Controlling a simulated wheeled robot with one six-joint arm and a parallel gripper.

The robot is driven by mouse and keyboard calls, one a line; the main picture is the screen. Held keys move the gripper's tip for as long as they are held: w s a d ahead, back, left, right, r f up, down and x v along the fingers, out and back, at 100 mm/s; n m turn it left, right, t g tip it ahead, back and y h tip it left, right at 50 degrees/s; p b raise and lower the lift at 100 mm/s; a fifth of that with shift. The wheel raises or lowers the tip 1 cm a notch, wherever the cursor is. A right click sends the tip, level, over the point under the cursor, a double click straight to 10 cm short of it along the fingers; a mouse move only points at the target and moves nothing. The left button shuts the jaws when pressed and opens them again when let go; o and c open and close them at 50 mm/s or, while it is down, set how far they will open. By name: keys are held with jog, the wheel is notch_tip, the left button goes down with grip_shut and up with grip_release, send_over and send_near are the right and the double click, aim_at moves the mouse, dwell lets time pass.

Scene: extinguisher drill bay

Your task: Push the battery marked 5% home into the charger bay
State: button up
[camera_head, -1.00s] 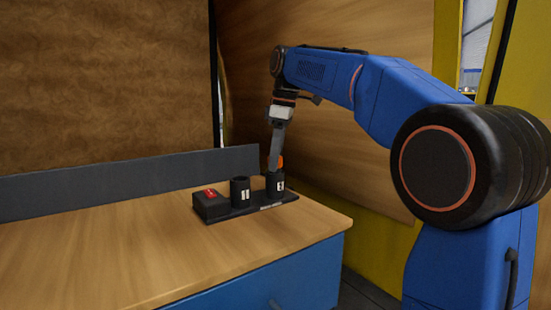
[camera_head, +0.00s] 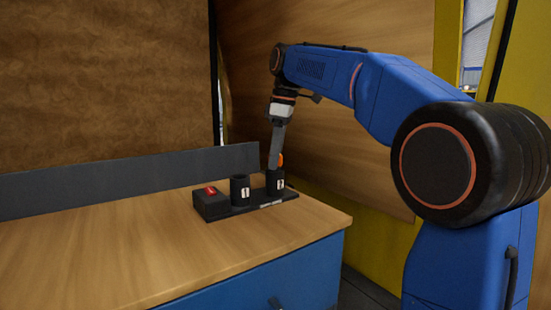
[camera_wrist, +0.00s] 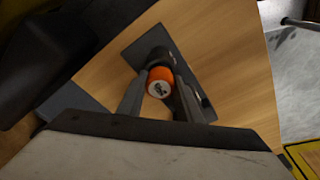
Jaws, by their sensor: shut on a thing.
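The battery (camera_wrist: 159,83) has an orange body and a pale round top with dark marking, too small to read surely. It sits between the two fingers of my gripper (camera_wrist: 158,97), which is shut on it. In the head view, a bit of its orange (camera_head: 281,159) shows beside my gripper (camera_head: 274,165) above the right-hand black cup (camera_head: 275,181). The charger (camera_head: 262,207) is a dark base with two black cups and a box with a red top. The battery stands at the right cup's mouth; its lower part is hidden, so its depth cannot be told.
The left cup (camera_head: 240,191) stands close beside the right one. The red-topped box (camera_head: 211,203) is at the charger's left end. A grey upstand (camera_head: 110,181) runs along the back of the wooden bench top (camera_head: 120,250), whose left part is clear.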

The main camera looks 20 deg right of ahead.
dwell(0.4)
jog(key=o, duration=1.2)
jog(key=shift+r, duration=0.1)
jog(key=r, duration=0.4)
jog(key=d+r, duration=0.1)
jog(key=r, duration=0.6)
jog(key=shift+s+d+r, duration=0.3)
jog(key=shift+s+r, duration=0.1)
